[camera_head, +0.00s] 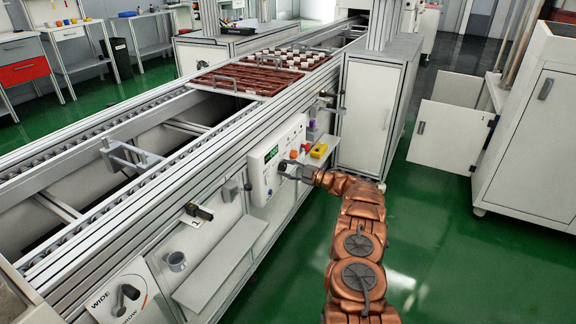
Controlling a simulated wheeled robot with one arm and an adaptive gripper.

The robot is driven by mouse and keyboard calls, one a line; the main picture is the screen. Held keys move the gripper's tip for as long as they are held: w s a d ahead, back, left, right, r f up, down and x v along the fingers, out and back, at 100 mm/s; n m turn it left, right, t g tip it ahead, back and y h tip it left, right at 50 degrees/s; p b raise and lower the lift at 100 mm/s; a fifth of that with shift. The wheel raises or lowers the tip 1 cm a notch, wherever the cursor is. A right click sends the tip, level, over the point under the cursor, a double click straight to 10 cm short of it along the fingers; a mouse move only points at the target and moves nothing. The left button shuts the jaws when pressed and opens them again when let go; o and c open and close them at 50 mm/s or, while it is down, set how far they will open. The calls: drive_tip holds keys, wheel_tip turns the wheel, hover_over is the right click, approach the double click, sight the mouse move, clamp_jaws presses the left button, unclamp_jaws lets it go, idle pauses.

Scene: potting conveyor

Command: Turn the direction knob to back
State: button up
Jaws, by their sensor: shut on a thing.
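My gripper (286,170) is at the right part of the panel's face, at the end of my copper-coloured arm. Its fingers are shut on a knob at the panel, which I take to be the direction knob. The fingers hide the knob, so I cannot tell which way it points. An orange-red button (294,154) shows just above the fingers.
The conveyor (95,130) carries brown trays (238,80) at the far end. Green floor is free at right.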

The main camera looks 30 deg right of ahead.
drive_tip(key=n+p, duration=0.4)
drive_tip(key=n, duration=0.1)
drive_tip(key=shift+n+p, duration=0.4)
drive_tip(key=shift+d+n, duration=0.1)
drive_tip(key=shift+n, duration=0.4)
drive_tip(key=o, duration=1.1)
drive_tip(key=shift+o, duration=0.2)
drive_tip(key=shift+s, duration=0.1)
drive_tip(key=v, duration=1.1)
drive_tip(key=shift+s+d, duration=0.25)
drive_tip(key=shift+s, duration=0.05)
